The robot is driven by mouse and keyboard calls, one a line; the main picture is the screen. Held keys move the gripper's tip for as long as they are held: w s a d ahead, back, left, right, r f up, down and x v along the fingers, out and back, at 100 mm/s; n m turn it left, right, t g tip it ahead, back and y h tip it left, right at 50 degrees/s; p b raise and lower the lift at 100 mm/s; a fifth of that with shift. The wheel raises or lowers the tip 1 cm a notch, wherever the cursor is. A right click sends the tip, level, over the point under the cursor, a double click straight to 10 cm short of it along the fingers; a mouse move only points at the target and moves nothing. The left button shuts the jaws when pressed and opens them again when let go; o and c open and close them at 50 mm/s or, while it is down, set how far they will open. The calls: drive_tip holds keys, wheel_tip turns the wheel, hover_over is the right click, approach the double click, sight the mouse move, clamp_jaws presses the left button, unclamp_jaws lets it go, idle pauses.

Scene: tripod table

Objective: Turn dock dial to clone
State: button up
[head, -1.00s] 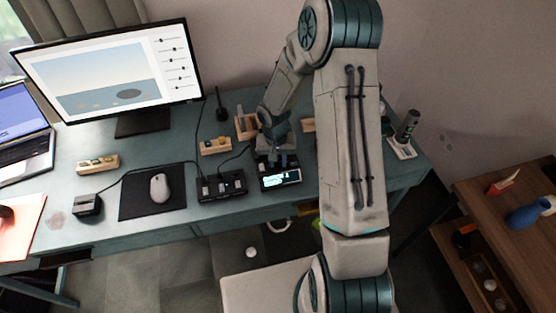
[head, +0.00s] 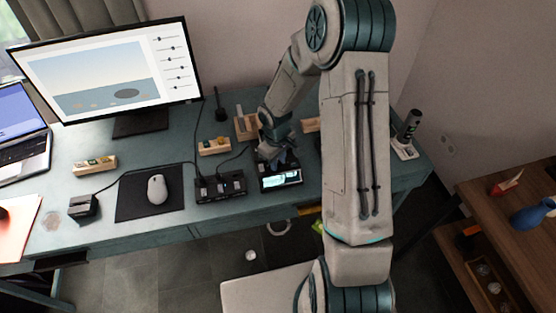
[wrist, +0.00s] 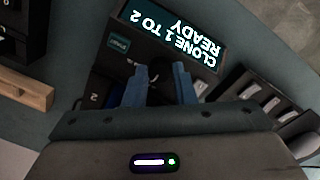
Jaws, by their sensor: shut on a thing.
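The dark dock (head: 281,188) stands near the table's front edge in the head view, below my gripper (head: 275,158). Its lit screen (wrist: 172,36) appears upside down in the wrist view and reads "CLONE 1 TO 2 READY". My gripper (wrist: 161,76) has its two blue fingers on either side of the small dark dial (wrist: 160,90) and is shut on it. The fingers and gripper body hide much of the dial and the dock's top, so the dial's pointer cannot be read.
A dark multi-slot box (head: 220,187) stands just left of the dock, with cables. Wooden holders (head: 214,146) stand behind it. A mouse (head: 157,189) on a black mat (head: 135,205) and a monitor (head: 110,72) are farther left. A black cylinder (head: 410,125) stands at right.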

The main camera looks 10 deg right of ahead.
drive_tip(key=shift+n, duration=0.6)
drive_tip(key=o, duration=1)
wheel_tip(320, 180, up, 14)
drive_tip(key=shift+s+a, duration=0.2)
drive_tip(key=shift+a, duration=0.05)
